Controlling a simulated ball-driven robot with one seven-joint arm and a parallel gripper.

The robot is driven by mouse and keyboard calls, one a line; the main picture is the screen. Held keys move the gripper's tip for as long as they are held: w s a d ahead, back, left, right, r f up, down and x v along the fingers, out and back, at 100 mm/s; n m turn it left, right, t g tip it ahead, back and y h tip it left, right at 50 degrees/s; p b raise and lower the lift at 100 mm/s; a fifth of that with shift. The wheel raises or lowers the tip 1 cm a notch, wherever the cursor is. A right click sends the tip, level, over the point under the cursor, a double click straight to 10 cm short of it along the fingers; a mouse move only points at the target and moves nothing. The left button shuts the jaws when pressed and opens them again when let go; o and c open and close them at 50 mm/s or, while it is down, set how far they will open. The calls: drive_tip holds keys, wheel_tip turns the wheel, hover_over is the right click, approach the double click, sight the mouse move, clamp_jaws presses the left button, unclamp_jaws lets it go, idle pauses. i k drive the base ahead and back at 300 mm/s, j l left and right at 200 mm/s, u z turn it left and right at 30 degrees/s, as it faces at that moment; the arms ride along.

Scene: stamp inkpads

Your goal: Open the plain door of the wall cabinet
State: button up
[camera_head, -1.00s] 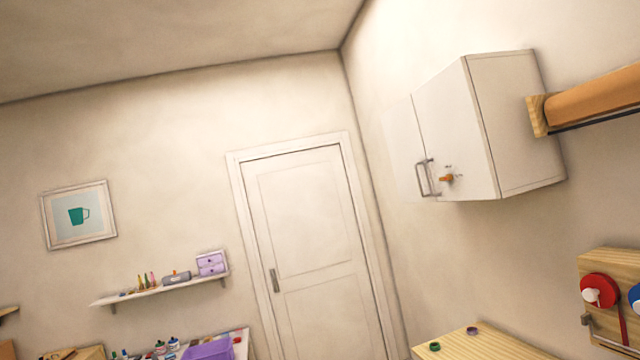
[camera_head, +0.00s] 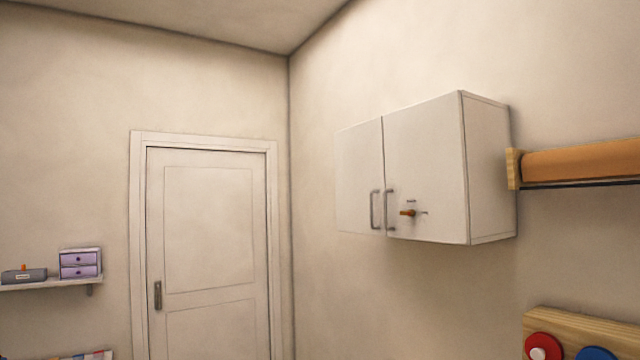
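The white wall cabinet (camera_head: 489,175) hangs on the right-hand wall, with both doors shut. Its plain door (camera_head: 358,170) is the left one and has a grey bar handle (camera_head: 374,209) near its right edge. The other door (camera_head: 430,150) is on the right, with its own grey handle (camera_head: 389,210) and a small orange-brown knob or latch (camera_head: 407,213) with small marks around it. My gripper is not in view.
An orange-brown roll (camera_head: 585,162) on a wooden bracket (camera_head: 513,169) sticks out right of the cabinet. Below it is a wooden board (camera_head: 590,326) with red and blue discs. A closed white room door (camera_head: 208,230) and a shelf (camera_head: 50,284) are at left. The wall below the cabinet is bare.

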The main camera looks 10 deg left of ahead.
sight(359, 153)
drive_tip(key=i+j, duration=0.15)
drive_tip(key=i, duration=0.45)
drive_tip(key=i+j, duration=0.1)
drive_tip(key=i, duration=0.5)
drive_tip(key=i+j, duration=0.15)
drive_tip(key=i, duration=0.45)
